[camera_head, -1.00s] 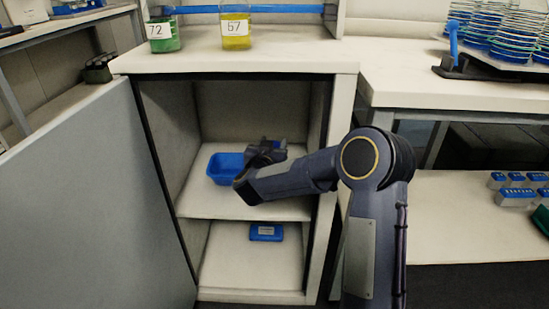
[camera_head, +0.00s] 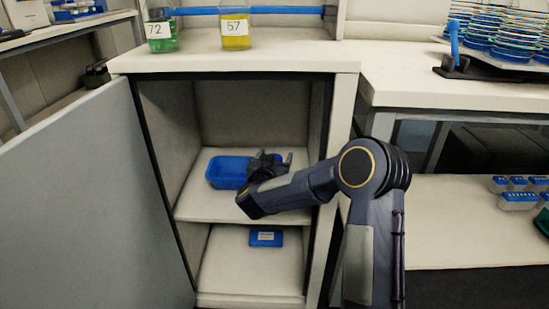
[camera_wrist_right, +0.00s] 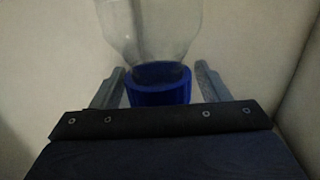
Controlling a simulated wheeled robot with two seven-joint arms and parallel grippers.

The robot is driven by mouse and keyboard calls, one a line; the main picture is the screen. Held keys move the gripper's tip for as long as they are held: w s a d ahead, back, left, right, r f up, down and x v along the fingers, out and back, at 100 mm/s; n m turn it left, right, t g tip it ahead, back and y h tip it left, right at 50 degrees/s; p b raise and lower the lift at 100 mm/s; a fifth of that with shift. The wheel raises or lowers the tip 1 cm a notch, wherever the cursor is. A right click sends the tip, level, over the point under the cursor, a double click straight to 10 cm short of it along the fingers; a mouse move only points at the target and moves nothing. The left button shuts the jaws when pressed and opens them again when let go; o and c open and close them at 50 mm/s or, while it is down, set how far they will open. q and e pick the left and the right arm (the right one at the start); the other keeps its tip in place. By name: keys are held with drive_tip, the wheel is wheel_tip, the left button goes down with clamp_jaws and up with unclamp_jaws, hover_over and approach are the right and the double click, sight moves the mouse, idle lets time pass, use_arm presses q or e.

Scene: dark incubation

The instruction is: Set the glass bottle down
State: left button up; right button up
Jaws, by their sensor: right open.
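The glass bottle (camera_wrist_right: 150,28) shows in the right wrist view, clear, with a blue cap (camera_wrist_right: 160,85) toward my gripper. My right gripper (camera_wrist_right: 160,88) is open, with one finger on each side of the cap. I cannot tell whether a finger touches it. In the head view the right gripper (camera_head: 275,158) is inside the open cabinet, over the upper shelf (camera_head: 200,205). I cannot make out the bottle there. My left gripper is not in view.
A blue tray (camera_head: 225,172) sits on the upper shelf, left of the gripper. A blue box (camera_head: 266,238) lies on the lower shelf. Cabinet side walls and the open door (camera_head: 85,200) bound the space. Green (camera_head: 162,42) and yellow (camera_head: 235,38) labelled containers stand on top.

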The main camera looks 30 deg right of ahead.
drive_tip(key=shift+r, duration=0.1)
drive_tip(key=shift+r, duration=0.15)
drive_tip(key=s+a+r+n+t+y+p, duration=0.1)
drive_tip(key=s+a+r+n+y+p, duration=0.1)
drive_tip(key=s+a+r+y, duration=0.35)
drive_tip(key=s+a+r+n+y+p, duration=0.2)
drive_tip(key=s+a+r+n+y, duration=0.1)
drive_tip(key=s+a+y, duration=0.5)
drive_tip(key=s+a+f+n+g+y, duration=0.1)
drive_tip(key=s+f+g, duration=0.3)
drive_tip(key=s, duration=0.9)
drive_tip(key=s+a+f+g+y, duration=0.1)
drive_tip(key=s+a+f+g, duration=0.1)
drive_tip(key=s, duration=1.1)
drive_tip(key=shift+a+f+n+g, duration=0.15)
drive_tip(key=shift+f+n+g, duration=0.25)
drive_tip(key=shift+f+g, duration=0.6)
